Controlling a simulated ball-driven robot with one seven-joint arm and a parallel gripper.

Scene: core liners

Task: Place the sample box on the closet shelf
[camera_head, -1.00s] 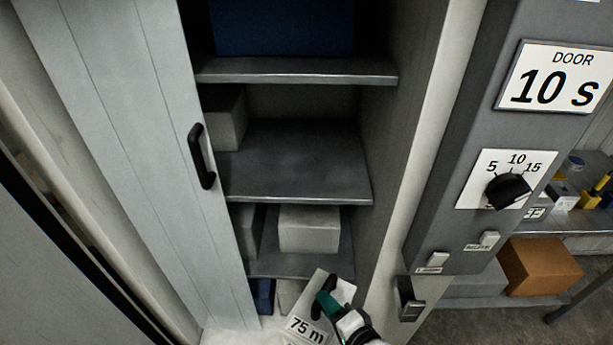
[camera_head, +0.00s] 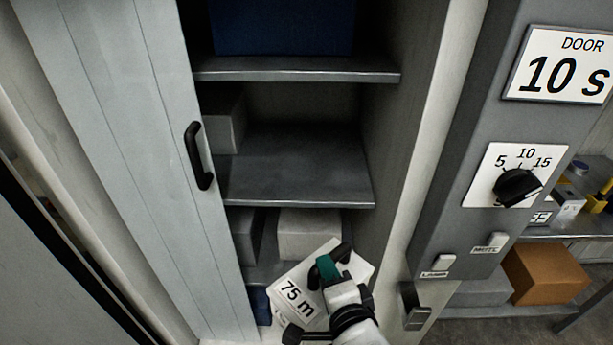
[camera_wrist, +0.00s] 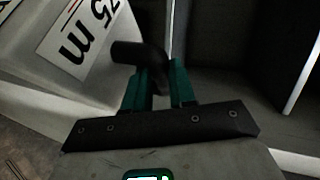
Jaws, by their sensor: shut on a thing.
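The sample box is white and marked "75 m" (camera_head: 300,292); it is tilted in the lower middle of the head view, in front of the closet's lower shelves. My gripper (camera_head: 330,268) is shut on the black handle on its top. In the wrist view the green fingers of my gripper (camera_wrist: 160,88) close around the handle (camera_wrist: 135,52), and the labelled box (camera_wrist: 60,50) is at the upper left. The closet has a mostly bare middle shelf (camera_head: 300,180) with a grey box (camera_head: 222,122) at its left. Part of the sample box is hidden behind my gripper.
The closet door (camera_head: 110,130) with a black handle (camera_head: 198,155) stands at the left. A blue box (camera_head: 283,28) is on the top shelf; a light box (camera_head: 308,232) is on the lower one. A grey control panel (camera_head: 470,190) reading "10 s" bounds the right.

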